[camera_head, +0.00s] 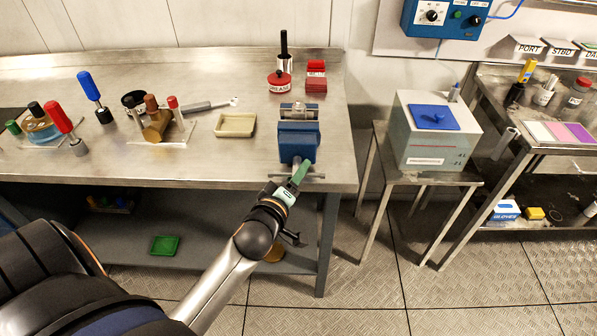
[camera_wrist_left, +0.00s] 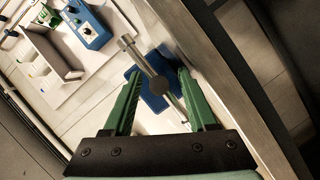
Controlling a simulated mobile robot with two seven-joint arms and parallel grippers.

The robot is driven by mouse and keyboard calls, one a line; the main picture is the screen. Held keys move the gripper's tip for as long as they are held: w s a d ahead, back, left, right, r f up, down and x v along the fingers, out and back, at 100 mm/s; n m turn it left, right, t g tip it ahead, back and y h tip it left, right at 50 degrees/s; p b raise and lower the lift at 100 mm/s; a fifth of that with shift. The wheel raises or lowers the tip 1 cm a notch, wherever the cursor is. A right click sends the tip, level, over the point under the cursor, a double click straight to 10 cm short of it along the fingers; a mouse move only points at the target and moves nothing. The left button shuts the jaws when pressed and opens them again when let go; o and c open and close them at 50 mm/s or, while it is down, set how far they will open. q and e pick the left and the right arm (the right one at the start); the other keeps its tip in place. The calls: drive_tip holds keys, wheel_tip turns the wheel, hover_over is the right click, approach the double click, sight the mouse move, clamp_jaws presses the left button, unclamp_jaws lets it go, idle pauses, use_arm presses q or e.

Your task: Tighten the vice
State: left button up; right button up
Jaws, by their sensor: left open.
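The blue vice (camera_head: 298,141) stands at the front right edge of the steel bench, with grey jaws on top. Its metal handle bar (camera_head: 314,176) sticks out at the front, below the body. My left gripper (camera_head: 301,172) is right in front of the vice, at the handle. In the left wrist view the green fingers of my left gripper (camera_wrist_left: 158,74) are apart, with the handle bar (camera_wrist_left: 149,66) running slantwise between them. The round screw end shows in the middle, and the blue vice body (camera_wrist_left: 152,102) lies behind it. I cannot tell whether a finger touches the bar. My right gripper is not in view.
A beige tray (camera_head: 235,125), a spanner (camera_head: 210,105) and several screwdrivers stand left of the vice. A red grease tin (camera_head: 279,82) and a red block (camera_head: 316,76) are behind it. A white box with a blue lid (camera_head: 436,117) stands on a stand at right.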

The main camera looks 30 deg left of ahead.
use_arm(q)
clamp_jaws()
idle(0.4)
idle(1.0)
